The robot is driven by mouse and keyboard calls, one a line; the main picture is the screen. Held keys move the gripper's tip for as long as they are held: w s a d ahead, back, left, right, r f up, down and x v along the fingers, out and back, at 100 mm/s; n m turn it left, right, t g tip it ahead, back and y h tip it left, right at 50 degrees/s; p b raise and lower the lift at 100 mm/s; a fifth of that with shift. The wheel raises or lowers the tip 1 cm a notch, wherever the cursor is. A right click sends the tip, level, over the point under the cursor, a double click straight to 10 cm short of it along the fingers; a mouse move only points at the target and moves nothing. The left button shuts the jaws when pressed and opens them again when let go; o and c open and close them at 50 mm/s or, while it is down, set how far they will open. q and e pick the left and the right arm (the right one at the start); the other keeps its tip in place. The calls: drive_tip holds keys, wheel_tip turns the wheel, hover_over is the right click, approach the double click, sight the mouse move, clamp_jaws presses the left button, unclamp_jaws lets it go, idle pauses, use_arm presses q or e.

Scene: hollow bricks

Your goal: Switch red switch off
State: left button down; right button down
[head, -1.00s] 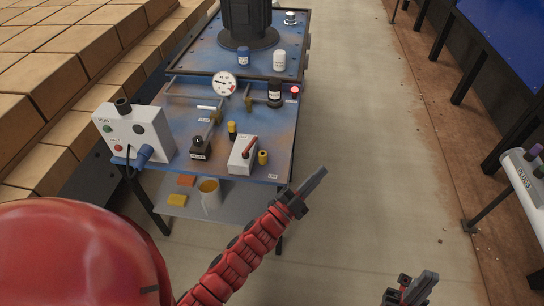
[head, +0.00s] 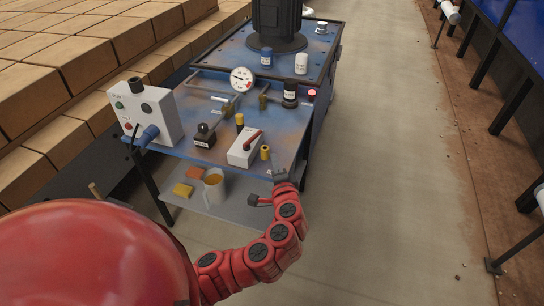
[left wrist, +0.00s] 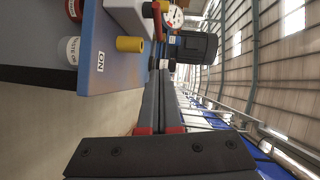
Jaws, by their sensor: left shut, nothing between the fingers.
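The red switch is a red lever (head: 253,137) on a white box (head: 240,153) near the front right of the blue bench. The lever lies slanted, its upper end toward the right. In the left wrist view the pale box (left wrist: 124,14) is cut off by the top edge, with red parts (left wrist: 163,6) beside it. My left gripper (head: 280,167) is at the bench's front right corner, below and right of the box and apart from it. Its fingers (left wrist: 162,80) are shut and empty. An "ON" label (left wrist: 101,62) shows on the bench edge. My right gripper is out of view.
A yellow cylinder (head: 265,152) stands between the switch box and my left gripper. A black-based part (head: 204,136) and another yellow-topped part (head: 240,121) stand nearby. A grey control box (head: 150,112) is at left. The floor right of the bench (head: 385,180) is clear.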

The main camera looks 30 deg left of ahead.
sight(253, 140)
use_arm(q)
drive_tip(key=x, duration=0.8)
drive_tip(key=a, duration=0.3)
drive_tip(key=shift+w+a+f, duration=0.25)
drive_tip(key=shift+w+f, duration=0.1)
drive_tip(key=shift+a+f, duration=0.1)
drive_tip(key=shift+a, duration=0.35)
